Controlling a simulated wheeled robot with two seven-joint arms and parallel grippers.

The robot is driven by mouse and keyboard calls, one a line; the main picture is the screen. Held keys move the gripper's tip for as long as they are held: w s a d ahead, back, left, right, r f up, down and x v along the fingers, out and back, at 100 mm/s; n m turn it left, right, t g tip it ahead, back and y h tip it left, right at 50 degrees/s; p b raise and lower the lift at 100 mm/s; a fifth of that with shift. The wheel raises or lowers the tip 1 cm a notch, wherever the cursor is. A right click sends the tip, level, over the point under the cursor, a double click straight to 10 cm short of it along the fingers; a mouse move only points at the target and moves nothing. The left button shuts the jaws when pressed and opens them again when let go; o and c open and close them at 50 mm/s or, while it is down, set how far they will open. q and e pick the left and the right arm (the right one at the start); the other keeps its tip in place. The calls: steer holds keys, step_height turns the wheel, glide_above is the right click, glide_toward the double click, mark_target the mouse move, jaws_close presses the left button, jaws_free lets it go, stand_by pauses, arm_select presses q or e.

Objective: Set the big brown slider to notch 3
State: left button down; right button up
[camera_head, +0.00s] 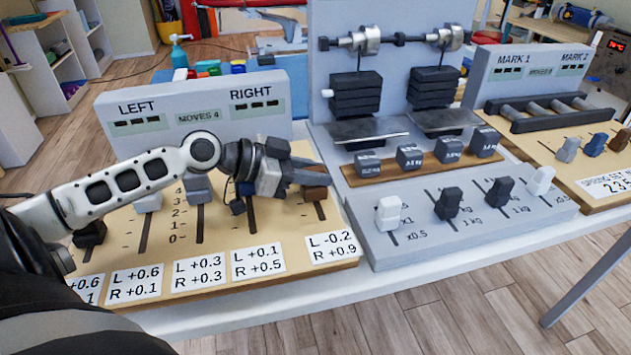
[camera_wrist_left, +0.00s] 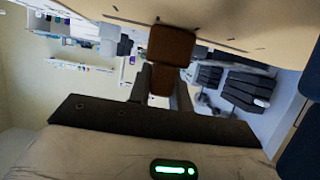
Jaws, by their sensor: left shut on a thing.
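The big brown slider (camera_head: 316,192) is in the rightmost slot of the left wooden panel, above the card "L -0.2 R +0.9". Part of its slot shows below it. My left gripper (camera_head: 308,177) reaches across the panel from the left and is shut on the slider's knob, covering part of it. In the left wrist view the brown knob (camera_wrist_left: 172,45) sits between the two dark fingers. The numbers 0 to 4 stand beside another slot further left; the brown slider's exact notch cannot be read. My right gripper is not in view.
Other sliders share the panel: a grey one (camera_head: 198,188), a white one (camera_head: 148,202) and a black one (camera_head: 90,234). A display board (camera_head: 195,105) reads LEFT, RIGHT and MOVES 4. The grey weight station (camera_head: 470,230) with its own sliders stands close on the right.

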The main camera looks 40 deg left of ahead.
arm_select(q)
steer(key=c, duration=1.3)
jaws_free()
steer(key=shift+s+a, duration=0.1)
steer(key=shift+s, duration=0.05)
steer(key=v, duration=1.5)
steer(key=shift+s+a+r+p, duration=0.1)
steer(key=shift+s+a+p, duration=0.15)
steer(key=shift+p, duration=0.1)
